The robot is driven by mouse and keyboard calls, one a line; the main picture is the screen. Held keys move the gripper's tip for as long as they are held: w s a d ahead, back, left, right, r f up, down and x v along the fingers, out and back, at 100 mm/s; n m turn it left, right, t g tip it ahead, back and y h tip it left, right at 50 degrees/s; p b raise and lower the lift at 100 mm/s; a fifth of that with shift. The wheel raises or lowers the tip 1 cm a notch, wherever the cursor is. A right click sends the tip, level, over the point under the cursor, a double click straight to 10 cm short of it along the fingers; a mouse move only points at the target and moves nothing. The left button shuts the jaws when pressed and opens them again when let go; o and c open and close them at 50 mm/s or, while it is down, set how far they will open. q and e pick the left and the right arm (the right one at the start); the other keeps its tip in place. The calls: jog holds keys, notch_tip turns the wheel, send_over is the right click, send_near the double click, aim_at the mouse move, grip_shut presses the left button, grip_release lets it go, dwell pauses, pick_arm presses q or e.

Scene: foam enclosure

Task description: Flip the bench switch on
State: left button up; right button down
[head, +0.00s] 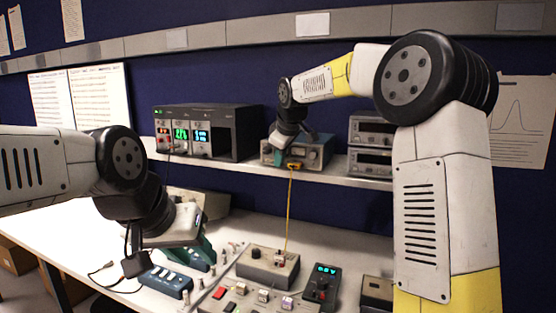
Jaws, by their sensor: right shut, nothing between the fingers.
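A control panel (245,298) lies at the front of the bench, with a red rocker switch (220,293) and several small light switches on it. I cannot tell which is the bench switch or how it is set. My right gripper (292,156) is shut and empty in front of the shelf instrument (325,150), well above and behind the panel. My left gripper (199,252) hangs over the left part of the bench, left of the panel; its fingertips are hard to make out against the teal shapes there.
A yellow cable (290,215) runs from the shelf instrument down to a grey box (268,268). A blue power strip (166,281) lies below my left gripper. A small meter (322,285) stands right of the panel. A black power supply (225,130) sits on the shelf (235,163).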

jog(key=shift+w+d+f, duration=0.1)
jog(key=shift+w+f, duration=0.05)
jog(key=shift+w, duration=0.05)
dwell(0.3)
jog(key=shift+r, duration=0.95)
